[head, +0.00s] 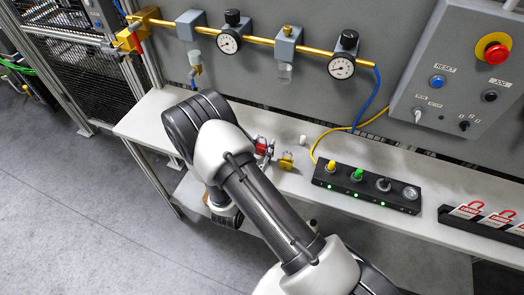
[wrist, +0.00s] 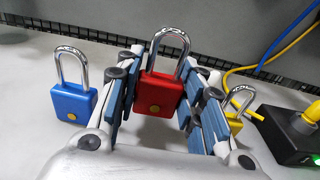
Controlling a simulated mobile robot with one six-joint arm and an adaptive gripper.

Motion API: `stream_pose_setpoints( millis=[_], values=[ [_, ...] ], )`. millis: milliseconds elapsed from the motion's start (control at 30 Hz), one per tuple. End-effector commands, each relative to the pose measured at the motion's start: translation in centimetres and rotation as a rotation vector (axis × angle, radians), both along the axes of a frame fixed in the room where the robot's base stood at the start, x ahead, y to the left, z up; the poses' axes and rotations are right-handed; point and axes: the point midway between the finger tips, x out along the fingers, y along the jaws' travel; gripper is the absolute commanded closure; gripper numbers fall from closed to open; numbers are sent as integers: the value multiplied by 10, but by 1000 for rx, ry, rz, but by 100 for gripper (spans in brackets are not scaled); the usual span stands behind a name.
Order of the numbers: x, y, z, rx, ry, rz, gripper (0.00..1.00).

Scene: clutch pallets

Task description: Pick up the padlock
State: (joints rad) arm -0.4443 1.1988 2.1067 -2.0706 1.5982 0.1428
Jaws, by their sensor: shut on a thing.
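A red padlock (wrist: 158,92) with a steel shackle stands upright between the finger pads of my gripper (wrist: 163,76) in the wrist view. My gripper is shut on its body. In the head view the red padlock (head: 261,148) shows partly past my arm, which hides most of the gripper. A blue padlock (wrist: 73,102) stands to the left, outside the fingers. A yellow padlock (wrist: 235,123) is to the right, partly hidden by the right finger; it also shows in the head view (head: 286,161).
The padlocks are on a pale shelf (head: 430,195). A black box (head: 365,190) with knobs and green lights is to the right, with a yellow and a blue cable behind. A rack of red-and-white tags (head: 485,218) lies further right. A gauged pipe (head: 260,40) runs above.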

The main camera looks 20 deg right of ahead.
Motion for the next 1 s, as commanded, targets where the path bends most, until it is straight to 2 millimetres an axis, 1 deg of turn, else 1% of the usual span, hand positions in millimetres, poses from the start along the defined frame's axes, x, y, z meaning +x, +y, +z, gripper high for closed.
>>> stream_pose_setpoints(
  millis=[33, 300, 400, 500, 600, 700, 833, 1000],
  values=[
    [1, 0, 17, 2, -5, 0, 90],
    [1, 0, 98, 2, -7, 0, 90],
    [1, 0, 122, 2, -6, 0, 90],
    [0, 0, 142, 1, -5, 0, 90],
    [0, 0, 155, 1, -5, 0, 90],
    [0, 0, 163, 0, -3, 0, 90],
    [0, 0, 167, 0, -1, 0, 90],
    [0, 0, 167, 0, -1, 0, 90]
  ],
)
